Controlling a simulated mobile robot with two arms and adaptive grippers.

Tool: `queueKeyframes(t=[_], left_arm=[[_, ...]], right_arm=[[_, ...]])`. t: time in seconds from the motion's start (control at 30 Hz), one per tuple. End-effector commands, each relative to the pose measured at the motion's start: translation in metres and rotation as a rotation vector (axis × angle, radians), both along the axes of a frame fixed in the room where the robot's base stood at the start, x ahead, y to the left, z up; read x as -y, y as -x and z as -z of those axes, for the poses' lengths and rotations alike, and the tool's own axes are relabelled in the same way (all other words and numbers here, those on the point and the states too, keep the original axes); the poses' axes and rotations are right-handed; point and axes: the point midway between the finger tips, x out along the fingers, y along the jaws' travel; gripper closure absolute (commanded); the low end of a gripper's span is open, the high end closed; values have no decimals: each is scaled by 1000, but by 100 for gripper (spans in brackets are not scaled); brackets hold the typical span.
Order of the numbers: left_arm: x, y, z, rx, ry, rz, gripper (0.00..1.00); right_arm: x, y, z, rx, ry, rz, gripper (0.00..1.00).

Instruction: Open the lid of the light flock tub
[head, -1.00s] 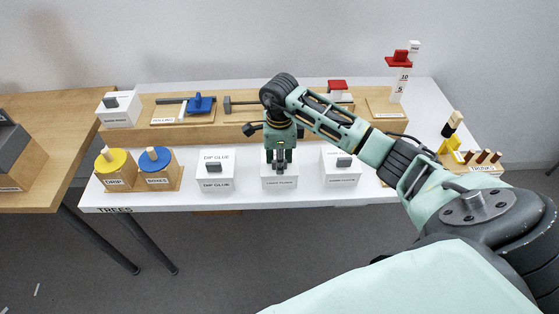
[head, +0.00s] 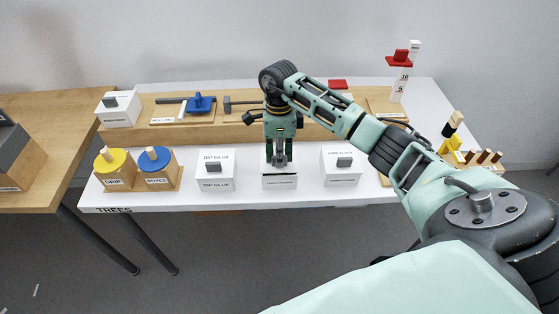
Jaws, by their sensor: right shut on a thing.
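The light flock tub (head: 280,182) is a white box with a label on its front, at the middle of the white table's front edge. My right gripper (head: 280,162) points down over its top, shut on the lid's small grey handle, which the fingers mostly hide. A strip of white shows beside and behind the fingers. My left gripper is not in view.
A dip glue tub (head: 216,184) stands to the left and another white tub (head: 342,179) to the right, both with grey handles. Yellow (head: 113,181) and blue (head: 158,179) topped wooden containers stand farther left. A wooden shelf with tools runs behind.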

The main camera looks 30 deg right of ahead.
Motion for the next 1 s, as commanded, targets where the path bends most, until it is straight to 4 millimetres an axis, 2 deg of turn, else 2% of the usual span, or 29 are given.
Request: queueKeyframes(t=[0.17, 0.47, 0.83, 1.0], left_arm=[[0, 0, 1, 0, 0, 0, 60], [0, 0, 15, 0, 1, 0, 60], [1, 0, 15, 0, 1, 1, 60], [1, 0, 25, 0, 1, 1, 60]], right_arm=[[0, -1, 0, -1, -1, 0, 100], [4, -7, -8, -102, -62, 2, 100], [4, -7, -11, -119, -73, 0, 100], [6, -10, -11, -151, -93, 2, 100]])
